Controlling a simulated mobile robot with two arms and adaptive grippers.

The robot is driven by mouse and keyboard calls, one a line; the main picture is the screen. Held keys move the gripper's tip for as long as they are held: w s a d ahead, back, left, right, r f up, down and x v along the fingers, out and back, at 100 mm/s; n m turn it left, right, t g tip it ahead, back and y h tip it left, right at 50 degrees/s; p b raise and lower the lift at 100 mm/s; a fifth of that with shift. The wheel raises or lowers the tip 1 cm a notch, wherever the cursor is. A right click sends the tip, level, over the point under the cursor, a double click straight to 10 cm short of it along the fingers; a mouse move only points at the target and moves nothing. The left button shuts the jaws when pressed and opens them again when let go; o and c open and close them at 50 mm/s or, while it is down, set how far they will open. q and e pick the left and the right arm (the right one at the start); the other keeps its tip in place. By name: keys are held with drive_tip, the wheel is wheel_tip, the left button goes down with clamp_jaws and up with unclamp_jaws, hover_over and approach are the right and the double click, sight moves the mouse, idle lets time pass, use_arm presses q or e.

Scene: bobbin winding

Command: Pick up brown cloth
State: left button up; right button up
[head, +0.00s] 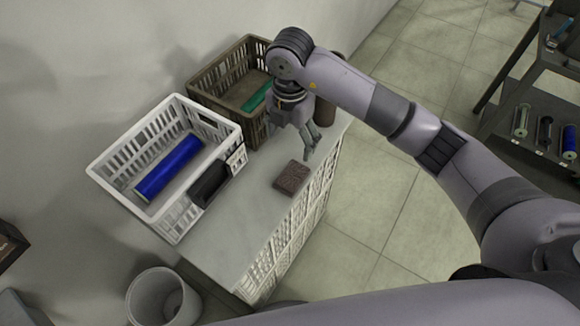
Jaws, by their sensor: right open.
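The brown cloth (291,177) lies folded in a small square on the grey tabletop (232,236), near the table's right edge. My right gripper (311,151) points down just above and beyond the cloth, a little to its right in the picture. It is open and holds nothing that I can see. Its fingers look apart from the cloth. My left gripper is not in view.
A white crate (106,180) holds a blue spool (168,167); a black spool (209,184) lies at its front. A brown crate (205,87) with a green item (257,97) stands behind. A white bin (160,297) stands below. A dark shelf (487,122) holds several spools at right.

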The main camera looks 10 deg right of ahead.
wheel_tip(320, 180, down, 4)
drive_tip(key=s+r, duration=0.1)
drive_tip(key=s, duration=0.1)
drive_tip(key=p, duration=0.1)
hover_over(292, 175)
drive_tip(key=f, duration=0.6)
drive_tip(key=shift+a, duration=0.2)
drive_tip(key=shift+s+f+p, duration=0.2)
drive_tip(key=shift+f+p, duration=0.1)
drive_tip(key=shift+f, duration=0.1)
drive_tip(key=f, duration=0.4)
drive_tip(key=shift+w+d+f+p, duration=0.15)
drive_tip(key=shift+d+f+p, duration=0.05)
drive_tip(key=shift+p, duration=0.2)
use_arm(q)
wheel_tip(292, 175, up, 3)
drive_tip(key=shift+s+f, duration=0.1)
use_arm(e)
drive_tip(key=shift+c, duration=0.2)
drive_tip(key=c, duration=1.1)
drive_tip(key=shift+r, duration=0.15)
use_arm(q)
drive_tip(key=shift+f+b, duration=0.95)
use_arm(e)
wheel_tip(292, 175, up, 20)
